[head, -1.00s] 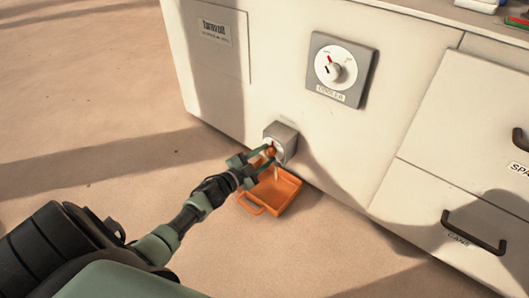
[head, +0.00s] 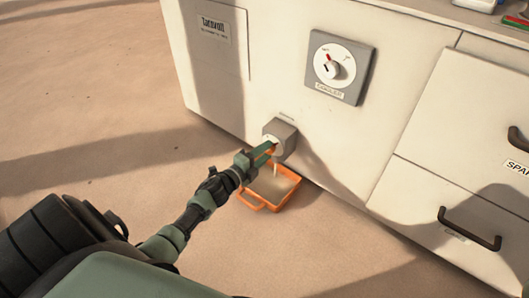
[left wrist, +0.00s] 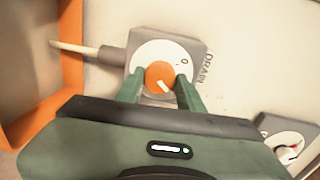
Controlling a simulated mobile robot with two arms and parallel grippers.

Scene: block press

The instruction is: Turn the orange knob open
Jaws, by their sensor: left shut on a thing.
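The orange knob (left wrist: 159,75) sits on a round white dial on the grey drain box (left wrist: 193,50), marked DRAIN. Its white pointer mark points to the lower right in the left wrist view, away from a small round mark on the dial. In the head view the drain box (head: 286,131) is low on the cabinet front. My left gripper (head: 270,150) is shut on the knob, one finger on each side, as the left wrist view (left wrist: 160,92) shows. In the head view the fingers hide most of the knob. My right gripper is not in view.
An orange tray (head: 254,201) stands on the floor below the drain box, with greyish liquid in it and a pale stream above it. Drawers with black handles (head: 469,229) are at right.

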